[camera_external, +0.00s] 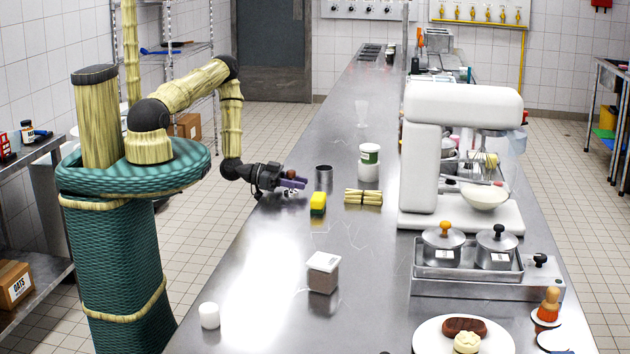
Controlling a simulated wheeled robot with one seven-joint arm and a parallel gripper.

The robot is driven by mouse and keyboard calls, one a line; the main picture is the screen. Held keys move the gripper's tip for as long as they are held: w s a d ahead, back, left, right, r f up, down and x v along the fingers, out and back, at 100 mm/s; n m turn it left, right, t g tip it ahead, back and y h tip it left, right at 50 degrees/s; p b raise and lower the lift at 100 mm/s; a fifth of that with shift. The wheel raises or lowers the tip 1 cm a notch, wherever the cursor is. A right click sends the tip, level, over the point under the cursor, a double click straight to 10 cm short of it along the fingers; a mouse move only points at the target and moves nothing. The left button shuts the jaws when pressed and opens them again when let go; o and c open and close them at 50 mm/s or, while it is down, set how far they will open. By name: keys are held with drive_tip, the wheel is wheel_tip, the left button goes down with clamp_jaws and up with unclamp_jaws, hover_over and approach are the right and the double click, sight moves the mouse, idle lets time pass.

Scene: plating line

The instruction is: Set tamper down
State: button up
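A small reddish-brown knob (291,174) shows at the fingers and looks like the tamper's handle. The gripper appears shut on it. The fingers hide the lower part of the tamper, and I cannot tell whether it touches the counter.
Near the gripper stand a dark metal cup (323,173), a yellow-green sponge (318,203), a bundle of sticks (363,197) and a white tub (369,161). A lidded container (323,272) stands closer. A white mixer (424,160) stands right.

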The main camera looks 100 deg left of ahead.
drive_tip(key=shift+o, duration=0.7)
drive_tip(key=shift+r, duration=0.15)
drive_tip(key=shift+r+p, duration=0.2)
drive_tip(key=shift+p, duration=0.25)
drive_tip(key=s+r+b, duration=0.2)
drive_tip(key=s+b, duration=0.4)
drive_tip(key=s, duration=1.1)
drive_tip(key=shift+s, duration=0.15)
drive_tip(key=shift+a+r, duration=0.1)
drive_tip(key=shift+o, duration=1.4)
